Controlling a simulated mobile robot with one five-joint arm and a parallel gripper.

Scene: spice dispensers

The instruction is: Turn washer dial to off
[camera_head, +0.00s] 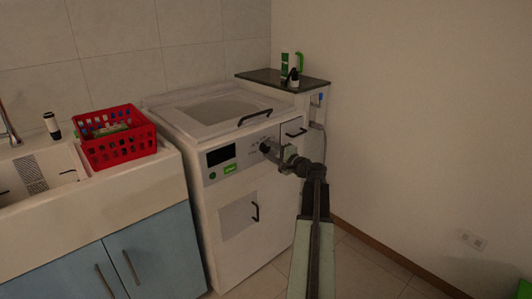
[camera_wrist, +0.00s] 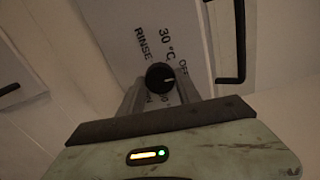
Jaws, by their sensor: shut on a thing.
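The washer (camera_head: 240,190) is a white top-loading machine with a dark display and a green label on its front panel. Its black round dial (camera_wrist: 159,77) sits between the two fingers of my gripper (camera_wrist: 160,92), which is shut on it. In the wrist view, the printed words RINSE, 30 °C and OFF stand around the dial, with OFF (camera_wrist: 185,62) on its upper right. A small white mark on the dial points to the right. Lower lettering is partly hidden by my fingers. In the head view, my gripper (camera_head: 272,151) reaches the panel's right part and mostly covers the dial.
A red basket (camera_head: 118,151) stands on the white sink counter (camera_head: 90,198) to the left, above blue cabinets (camera_head: 155,250). A narrow cabinet with a dark top (camera_head: 310,84) holding bottles stands right of the washer. Black handles project near the dial.

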